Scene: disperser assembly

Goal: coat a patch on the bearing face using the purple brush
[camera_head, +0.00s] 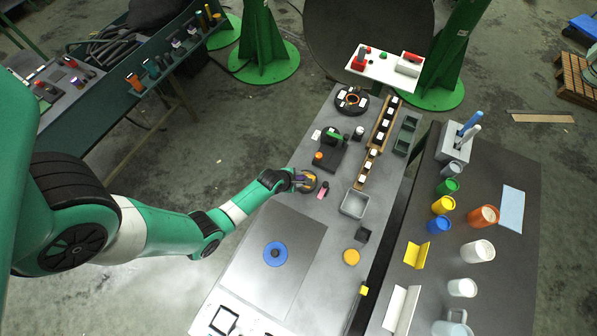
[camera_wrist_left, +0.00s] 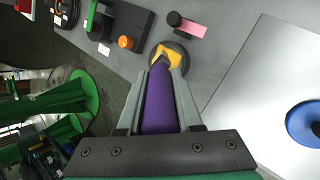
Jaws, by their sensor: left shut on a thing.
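My left gripper (camera_head: 293,180) reaches over the grey workbench in the head view. In the left wrist view, its two grey fingers are shut on the purple brush (camera_wrist_left: 158,103), which points away from the wrist. The brush's far end is over or at a round dark piece with a yellow top (camera_wrist_left: 169,53); I cannot tell whether they touch. The same round piece (camera_head: 309,185) shows just past the gripper in the head view. A blue ring with a dark centre (camera_head: 267,254) lies on a pale plate. I cannot tell which piece carries the bearing face. My right gripper is out of view.
A pink block with a dark round end (camera_head: 322,193) lies close beside the round piece. A dark fixture with a green part (camera_head: 328,154) stands behind. A grey tray (camera_head: 355,204) is to the right. The pale plate (camera_head: 290,225) is mostly clear. A second table holds several cups.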

